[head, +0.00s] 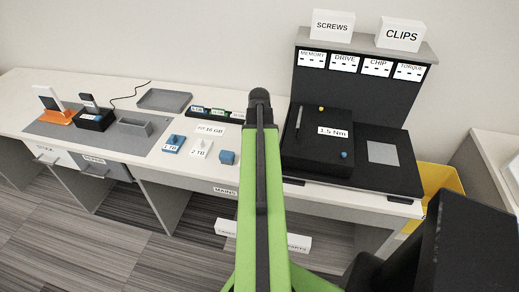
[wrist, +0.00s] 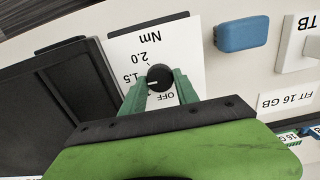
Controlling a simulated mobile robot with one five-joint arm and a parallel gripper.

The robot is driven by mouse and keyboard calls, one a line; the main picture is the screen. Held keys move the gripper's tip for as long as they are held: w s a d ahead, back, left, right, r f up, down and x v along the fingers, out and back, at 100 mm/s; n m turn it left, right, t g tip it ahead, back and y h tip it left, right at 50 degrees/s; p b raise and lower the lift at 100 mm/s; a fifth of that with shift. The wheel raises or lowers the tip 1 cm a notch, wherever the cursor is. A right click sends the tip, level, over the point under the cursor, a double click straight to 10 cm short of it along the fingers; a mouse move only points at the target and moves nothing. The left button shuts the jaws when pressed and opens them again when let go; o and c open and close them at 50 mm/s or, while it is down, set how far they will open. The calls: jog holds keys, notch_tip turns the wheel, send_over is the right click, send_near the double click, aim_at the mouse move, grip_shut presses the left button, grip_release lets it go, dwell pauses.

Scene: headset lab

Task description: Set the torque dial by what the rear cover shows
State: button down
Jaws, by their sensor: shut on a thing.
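In the wrist view the torque dial (wrist: 160,77) is a round black knob on a white card (wrist: 183,40) marked Nm, 2.0, 1.5 and OFF. Its white pointer line points left, toward or just below the 1.5 mark; a lower mark is partly hidden by a finger. My gripper (wrist: 160,86) is shut on the dial, one green finger on each side. In the head view my green arm hides the dial and the fingertips. The rear cover, a black panel (head: 318,115) at the right of the bench, carries a white label (head: 333,132) reading 1.5 Nm.
A blue block (head: 227,157) and white 2 TB block (head: 201,148) stand left of my arm. A shelf (head: 365,42) with SCREWS and CLIPS signs rises at the back right. A grey tray (head: 164,100) and a yellow bin (head: 440,180) flank the work area.

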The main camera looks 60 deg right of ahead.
jog(key=shift+a+m, duration=0.1)
jog(key=shift+m, duration=0.9)
jog(key=c, duration=0.9)
grip_release()
jog(key=shift+r, duration=0.1)
notch_tip(320, 180, up, 17)
jog(key=p, duration=1.7)
